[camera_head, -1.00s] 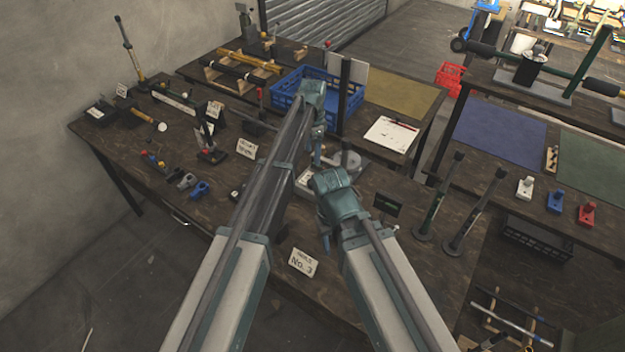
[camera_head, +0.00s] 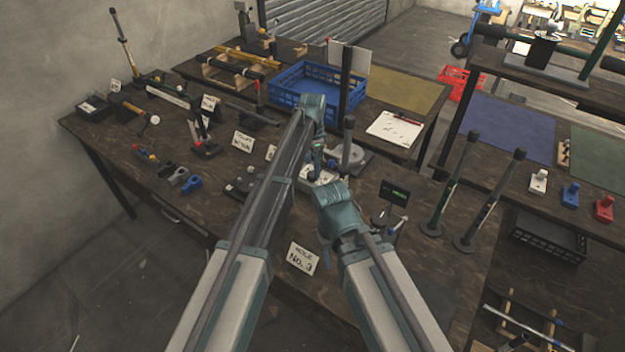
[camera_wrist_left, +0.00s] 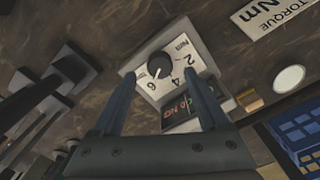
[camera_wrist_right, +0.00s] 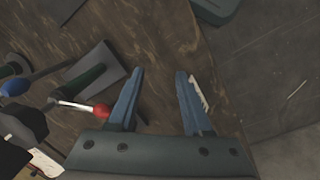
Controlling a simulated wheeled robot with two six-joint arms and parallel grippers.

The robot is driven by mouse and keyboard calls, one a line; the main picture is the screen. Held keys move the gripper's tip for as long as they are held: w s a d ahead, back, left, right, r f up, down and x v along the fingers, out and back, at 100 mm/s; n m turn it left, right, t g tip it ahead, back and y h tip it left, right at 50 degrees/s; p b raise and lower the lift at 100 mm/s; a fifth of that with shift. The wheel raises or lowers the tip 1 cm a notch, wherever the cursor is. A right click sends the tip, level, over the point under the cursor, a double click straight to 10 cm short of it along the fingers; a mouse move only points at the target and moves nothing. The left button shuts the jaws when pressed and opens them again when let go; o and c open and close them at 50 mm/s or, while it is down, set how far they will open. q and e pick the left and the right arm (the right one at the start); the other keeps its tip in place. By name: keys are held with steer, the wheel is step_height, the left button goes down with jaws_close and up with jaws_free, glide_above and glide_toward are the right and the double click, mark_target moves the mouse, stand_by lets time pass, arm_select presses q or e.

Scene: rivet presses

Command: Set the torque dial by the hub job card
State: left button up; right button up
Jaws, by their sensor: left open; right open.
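The torque dial (camera_wrist_left: 160,65) is a black round knob with a white pointer on a pale plate marked 2, 4, 6 and Nm. The pointer is near the 6. My left gripper (camera_wrist_left: 163,92) is open, its fingers in front of the dial plate's two sides in the left wrist view; contact cannot be told. In the head view the dial box (camera_head: 308,174) is partly hidden by my left arm. My right gripper (camera_wrist_right: 157,72) is open and empty above the brown worktop. I cannot tell which card is the hub job card; a white sheet (camera_head: 395,128) lies at the back.
A TORQUE Nm label (camera_wrist_left: 270,18) and a small display (camera_wrist_left: 181,112) reading NG adjoin the dial. A HOLE No. 3 card (camera_head: 302,257) stands at the front. A blue crate (camera_head: 300,88) and upright posts (camera_head: 435,220) stand around. A red-knobbed lever (camera_wrist_right: 98,110) is near my right gripper.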

mark_target(312, 173)
arm_select(q)
step_height(312, 173, down, 4)
steer(key=shift+r+b, duration=0.25)
steer(key=shift+b, duration=1)
arm_select(e)
step_height(312, 173, down, 4)
steer(key=shift+r, duration=0.2)
arm_select(q)
jaws_close()
